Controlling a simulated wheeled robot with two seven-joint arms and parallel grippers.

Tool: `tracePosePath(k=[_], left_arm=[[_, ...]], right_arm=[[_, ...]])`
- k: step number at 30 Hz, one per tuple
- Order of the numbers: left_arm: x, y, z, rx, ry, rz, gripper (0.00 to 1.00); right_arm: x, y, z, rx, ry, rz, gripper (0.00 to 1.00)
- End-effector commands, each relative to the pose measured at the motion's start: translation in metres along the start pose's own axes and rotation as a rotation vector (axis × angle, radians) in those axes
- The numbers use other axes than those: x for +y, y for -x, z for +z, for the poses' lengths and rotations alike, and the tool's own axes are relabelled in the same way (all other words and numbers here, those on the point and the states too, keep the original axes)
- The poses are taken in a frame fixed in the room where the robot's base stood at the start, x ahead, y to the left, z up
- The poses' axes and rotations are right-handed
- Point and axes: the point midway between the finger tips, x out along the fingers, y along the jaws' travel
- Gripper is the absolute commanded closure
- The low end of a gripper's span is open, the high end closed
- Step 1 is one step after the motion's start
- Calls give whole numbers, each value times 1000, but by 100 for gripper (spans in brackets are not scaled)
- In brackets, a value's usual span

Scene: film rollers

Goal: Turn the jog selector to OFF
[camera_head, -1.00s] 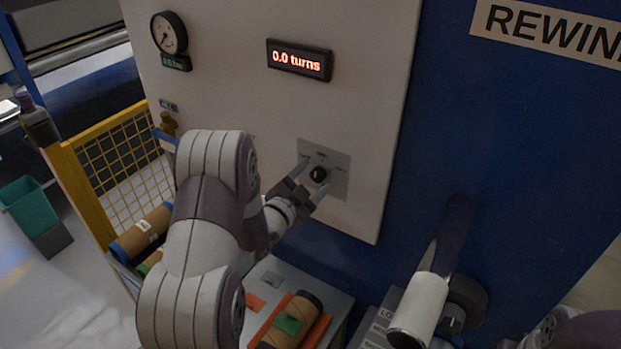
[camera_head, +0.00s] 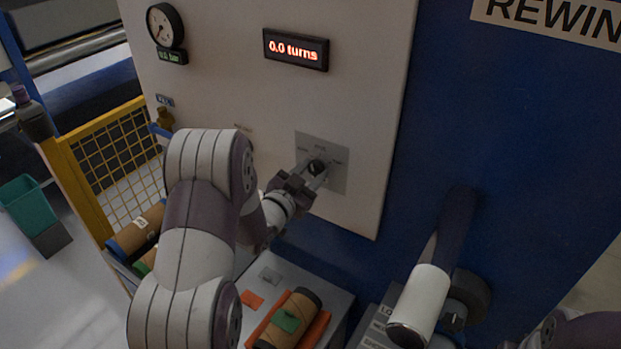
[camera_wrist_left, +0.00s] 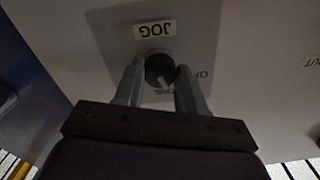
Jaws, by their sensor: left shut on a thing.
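The jog selector (camera_head: 316,167) is a small black knob on a grey plate (camera_head: 337,178) on the light panel. My left gripper (camera_head: 313,173) is shut on the knob, with a finger on each side of it. In the left wrist view the knob (camera_wrist_left: 160,69) sits between the two fingertips (camera_wrist_left: 159,80), its pale pointer line visible. A JOG label (camera_wrist_left: 155,30) and a partly hidden OFF label (camera_wrist_left: 200,74) show on the plate there. My right gripper is not in view; only part of my right arm shows at the bottom right.
A display reading 0.0 turns (camera_head: 296,49) and a pressure gauge (camera_head: 164,26) are on the panel above. A white roller (camera_head: 419,306) sticks out at lower right. A brown core (camera_head: 290,320) lies below the panel. A yellow mesh guard (camera_head: 113,167) stands at left.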

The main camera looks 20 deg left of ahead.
Motion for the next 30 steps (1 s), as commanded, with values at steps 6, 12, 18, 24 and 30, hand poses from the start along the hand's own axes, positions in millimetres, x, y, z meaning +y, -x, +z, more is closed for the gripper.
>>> tracePosePath(k=[6, 12, 18, 24, 30], left_arm=[[-1, 0, -1, 7, 201, -1, 91], [-2, -1, -2, 9, 378, -2, 91], [-3, -1, -3, 10, 526, -2, 91], [-4, -1, -4, 12, 628, -2, 91], [-4, -1, -4, 13, 685, -2, 91]], right_arm=[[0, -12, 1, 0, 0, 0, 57], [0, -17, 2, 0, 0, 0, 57], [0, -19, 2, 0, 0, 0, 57], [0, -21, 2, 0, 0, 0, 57], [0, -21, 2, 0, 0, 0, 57]])
